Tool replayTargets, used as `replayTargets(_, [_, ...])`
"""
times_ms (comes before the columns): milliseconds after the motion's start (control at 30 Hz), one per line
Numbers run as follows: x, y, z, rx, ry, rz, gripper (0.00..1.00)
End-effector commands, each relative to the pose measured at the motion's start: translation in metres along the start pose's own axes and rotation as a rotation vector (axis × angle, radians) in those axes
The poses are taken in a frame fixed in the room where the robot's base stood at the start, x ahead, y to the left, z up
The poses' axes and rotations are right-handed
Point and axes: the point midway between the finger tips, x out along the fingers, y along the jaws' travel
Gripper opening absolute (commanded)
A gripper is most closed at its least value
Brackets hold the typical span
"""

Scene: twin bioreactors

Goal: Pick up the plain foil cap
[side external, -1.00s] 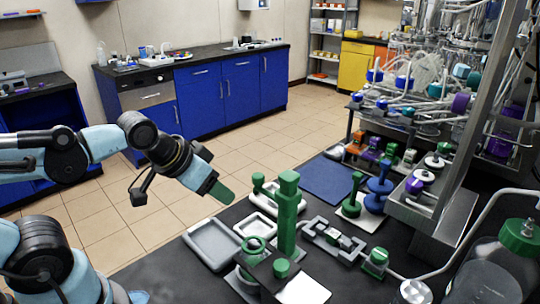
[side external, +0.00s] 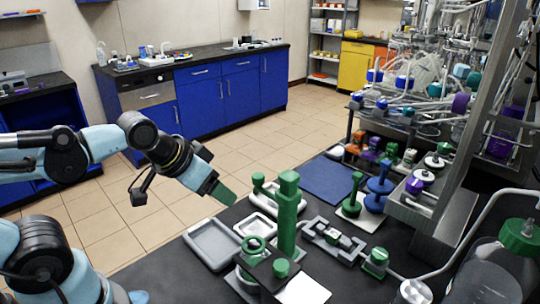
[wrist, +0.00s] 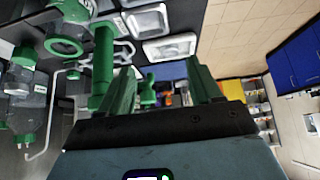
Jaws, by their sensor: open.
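My gripper (side external: 224,192) hangs in the air at the left of the black bench, near the grey trays. In the wrist view my gripper (wrist: 159,68) has its two green fingers apart with nothing between them. I cannot pick out a plain foil cap for certain in either view. Small caps and fittings on the bench and the rack are too small to tell apart.
A tall green post (side external: 288,215) stands just right of my gripper. Grey trays (side external: 190,234) lie below it. A blue mat (side external: 327,179) lies at the back of the bench. A metal rack (side external: 462,185) and a green-capped bottle (side external: 500,270) stand at the right.

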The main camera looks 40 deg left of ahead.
Motion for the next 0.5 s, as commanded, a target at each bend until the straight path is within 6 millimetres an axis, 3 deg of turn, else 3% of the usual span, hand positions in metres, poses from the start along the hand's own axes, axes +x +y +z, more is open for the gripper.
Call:
replayTargets(233, [-0.007,0.000,-0.006,0.000,0.000,0.000,0.64])
replayTargets(500, [-0.040,0.000,-0.028,0.000,0.000,0.000,0.64])
